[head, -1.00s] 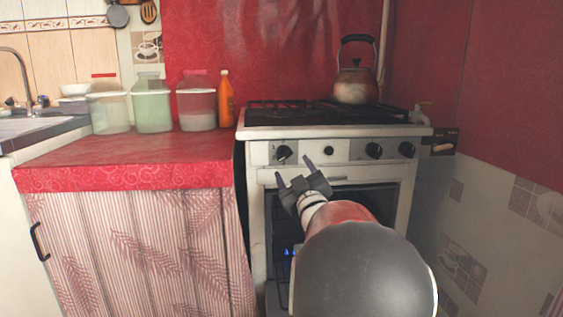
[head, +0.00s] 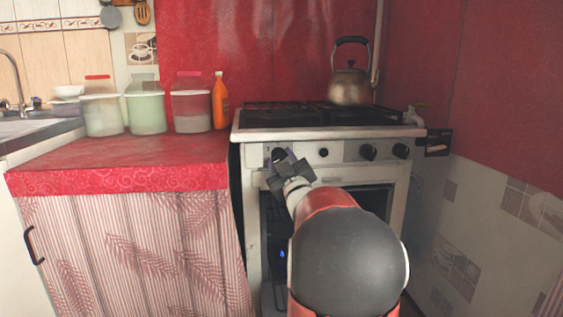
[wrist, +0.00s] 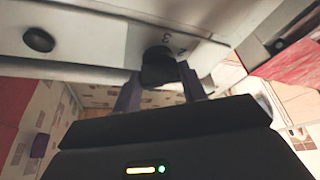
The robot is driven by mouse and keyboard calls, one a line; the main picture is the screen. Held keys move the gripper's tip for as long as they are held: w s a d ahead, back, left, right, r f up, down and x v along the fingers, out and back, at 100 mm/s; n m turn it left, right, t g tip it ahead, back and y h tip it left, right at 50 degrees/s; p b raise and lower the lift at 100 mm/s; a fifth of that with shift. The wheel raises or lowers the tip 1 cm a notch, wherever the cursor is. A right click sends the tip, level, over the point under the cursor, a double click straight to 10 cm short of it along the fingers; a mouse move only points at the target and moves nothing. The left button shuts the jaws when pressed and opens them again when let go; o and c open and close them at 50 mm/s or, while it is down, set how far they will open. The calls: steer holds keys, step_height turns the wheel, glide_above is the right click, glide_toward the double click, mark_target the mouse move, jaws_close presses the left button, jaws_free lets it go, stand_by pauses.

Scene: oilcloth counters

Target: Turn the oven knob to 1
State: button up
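The white oven (head: 330,135) stands against the red wall with a row of dark controls on its front panel. The leftmost oven knob (head: 278,153) is partly hidden behind my gripper (head: 281,166) in the head view. In the wrist view this dark knob (wrist: 158,66) lies between the two fingertips of my gripper (wrist: 160,88). The fingers look apart, one on each side of it; whether they touch it I cannot tell. A printed 3 and part of another mark show on the panel beside the knob. Its pointer is not clear.
A small round button (head: 323,152) and two more knobs, one in the middle (head: 367,152) and one at the right (head: 400,151), sit along the panel. A kettle (head: 350,88) stands on the stove top. The red counter (head: 120,160) with jars adjoins on the left.

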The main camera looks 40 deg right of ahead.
steer(key=shift+c, duration=0.5)
steer(key=shift+f, duration=0.1)
steer(key=shift+b, duration=0.35)
steer(key=shift+a+f+m+h+b, duration=0.15)
steer(key=shift+m+h+b, duration=0.45)
steer(key=shift+m, duration=0.3)
steer(key=shift+w+a+r+m+g+h+b, duration=0.1)
steer(key=shift+m+g+h+b, duration=0.55)
steer(key=shift+m, duration=1.9)
steer(key=shift+w+r+m+g+h+b, duration=0.1)
steer(key=shift+m+g+h, duration=0.7)
steer(key=shift+m+h, duration=1.2)
steer(key=shift+a+m+g+h+b, duration=0.1)
steer(key=shift+m+g+h+b, duration=0.45)
steer(key=shift+m, duration=2.5)
